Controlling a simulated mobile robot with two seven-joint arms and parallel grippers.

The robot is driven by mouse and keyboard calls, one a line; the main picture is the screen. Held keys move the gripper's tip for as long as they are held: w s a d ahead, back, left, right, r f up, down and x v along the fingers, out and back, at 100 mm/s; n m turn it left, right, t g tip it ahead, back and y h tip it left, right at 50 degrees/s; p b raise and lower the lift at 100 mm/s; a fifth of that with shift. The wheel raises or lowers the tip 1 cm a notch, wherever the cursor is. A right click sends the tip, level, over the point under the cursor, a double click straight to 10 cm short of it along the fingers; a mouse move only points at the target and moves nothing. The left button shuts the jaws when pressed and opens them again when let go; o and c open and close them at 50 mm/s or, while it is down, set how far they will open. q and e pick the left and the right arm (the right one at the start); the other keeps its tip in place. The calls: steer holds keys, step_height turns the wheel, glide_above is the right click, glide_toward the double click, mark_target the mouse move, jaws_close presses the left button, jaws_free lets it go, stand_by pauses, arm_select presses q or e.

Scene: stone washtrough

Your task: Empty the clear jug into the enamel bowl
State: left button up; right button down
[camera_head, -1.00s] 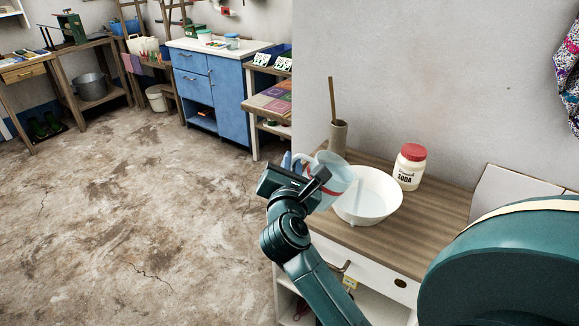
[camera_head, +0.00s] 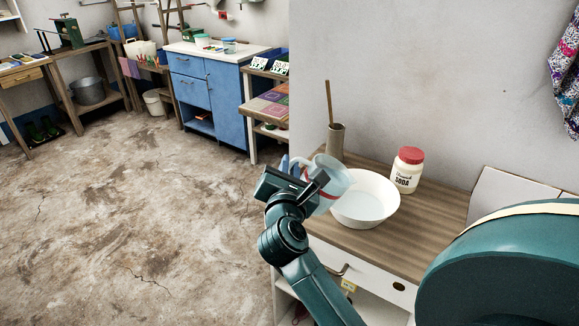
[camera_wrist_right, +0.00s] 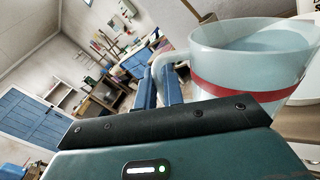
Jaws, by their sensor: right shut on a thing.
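The clear jug (camera_head: 338,181), with a red band, is held at the left rim of the white enamel bowl (camera_head: 372,214). It leans over that rim, and its open mouth shows from above. My right gripper (camera_head: 292,165) is left of the jug, its blue fingers shut on the handle. In the right wrist view the fingers (camera_wrist_right: 163,88) clasp the handle beside the jug's body (camera_wrist_right: 228,68). The bowl stands on the wooden top and has a pale, smooth inside; I cannot tell how much liquid is in it. My left gripper is not in view.
A soda jar (camera_head: 407,172) with a red lid stands behind and right of the bowl. A brown cylinder (camera_head: 336,142) holding a stick stands behind the jug. The wooden counter (camera_head: 415,232) is clear right of the bowl. A wall rises behind.

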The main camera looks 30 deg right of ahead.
mark_target(307, 161)
steer(key=shift+d+r, duration=0.1)
steer(key=shift+r, duration=0.1)
steer(key=shift+s+d+r+m, duration=0.2)
steer(key=shift+r+m, duration=0.05)
steer(key=shift+m, duration=0.35)
steer(key=shift+s+d+r, duration=0.1)
stand_by(0.8)
steer(key=shift+s+d+r+m, duration=0.15)
steer(key=shift+d+r+m, duration=0.05)
steer(key=shift+m, duration=0.4)
steer(key=shift+s+d+b, duration=0.1)
steer(key=shift+d+b, duration=0.05)
steer(key=shift+b, duration=0.15)
stand_by(0.5)
steer(key=shift+s+d+r+m, duration=0.2)
steer(key=shift+d+r+m, duration=0.05)
steer(key=shift+m, duration=0.25)
steer(key=shift+s+d, duration=0.1)
steer(key=shift+d, duration=0.05)
stand_by(1.1)
steer(key=shift+s+d+r+m, duration=0.2)
steer(key=shift+d+m, duration=0.1)
steer(key=shift+m, duration=0.3)
stand_by(0.5)
